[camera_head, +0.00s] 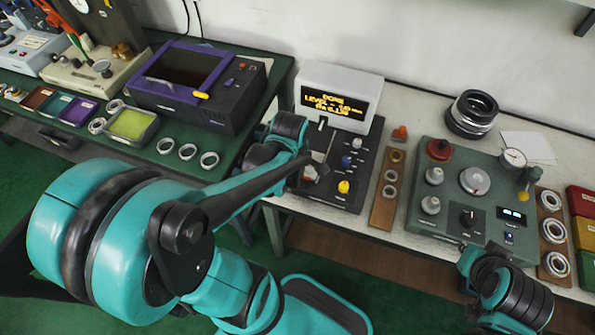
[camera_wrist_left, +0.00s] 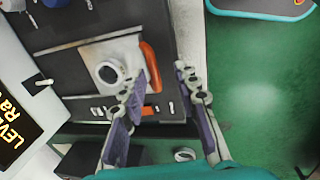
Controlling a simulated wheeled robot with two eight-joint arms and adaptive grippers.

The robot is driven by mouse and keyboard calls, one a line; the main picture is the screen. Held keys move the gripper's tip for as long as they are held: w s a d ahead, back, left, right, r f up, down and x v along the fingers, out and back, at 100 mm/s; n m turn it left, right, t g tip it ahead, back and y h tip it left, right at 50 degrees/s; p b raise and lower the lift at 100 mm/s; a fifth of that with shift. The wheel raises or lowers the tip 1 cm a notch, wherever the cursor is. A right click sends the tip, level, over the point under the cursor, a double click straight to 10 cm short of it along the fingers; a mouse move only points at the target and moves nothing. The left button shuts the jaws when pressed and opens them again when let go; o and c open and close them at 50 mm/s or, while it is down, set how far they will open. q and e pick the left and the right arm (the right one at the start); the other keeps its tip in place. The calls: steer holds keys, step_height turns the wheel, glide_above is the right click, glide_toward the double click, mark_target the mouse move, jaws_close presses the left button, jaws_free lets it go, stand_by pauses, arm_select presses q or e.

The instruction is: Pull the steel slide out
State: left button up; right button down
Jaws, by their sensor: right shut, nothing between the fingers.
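The steel slide (camera_wrist_left: 122,42) is a pale metal plate in the black base of the display device in the left wrist view. A metal ring (camera_wrist_left: 110,72) sits on it, and an orange handle (camera_wrist_left: 152,66) is at its right edge. My left gripper (camera_wrist_left: 160,75) is open and empty, its fingertips close to the handle, one on each side in the picture; I cannot tell if they touch it. In the head view my left arm hides most of the slide. My right arm is at the lower right of the head view, its gripper shut and empty, fingers barely distinguishable.
A purple-framed machine (camera_head: 190,85) stands on the left table. Green floor is free in front of the device.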

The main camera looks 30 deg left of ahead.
arm_select(q)
steer(key=shift+w, duration=0.1)
steer(key=shift+r, duration=0.2)
step_height(320, 180, up, 11)
steer(key=s, duration=0.2)
steer(key=shift+s+d+r, duration=0.15)
steer(key=shift+d+r, duration=0.05)
steer(key=shift+d, duration=0.05)
stand_by(0.8)
